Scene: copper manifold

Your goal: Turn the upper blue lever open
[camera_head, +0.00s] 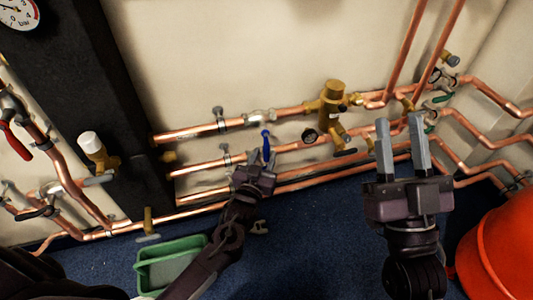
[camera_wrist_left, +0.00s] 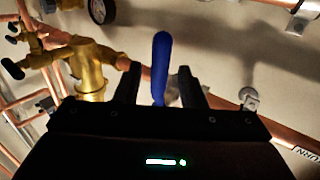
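One blue lever (camera_head: 266,141) shows on the copper pipes in the middle of the head view. In the left wrist view the blue lever (camera_wrist_left: 161,62) stands nearly upright in the picture between my fingers. My left gripper (camera_head: 262,157) is at the lever, its fingers open on either side. In the wrist view my left gripper (camera_wrist_left: 159,84) shows a gap on both sides of the lever. The lever's base and valve body are hidden by the gripper. My right gripper (camera_head: 400,125) is open and empty, in front of the pipes at the right.
A brass valve assembly (camera_head: 332,100) sits right of the lever, and also shows in the wrist view (camera_wrist_left: 92,65). Several horizontal copper pipes (camera_head: 190,132) run along the wall. A green crate (camera_head: 166,249) and an orange-red object (camera_head: 500,245) stand on the blue floor.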

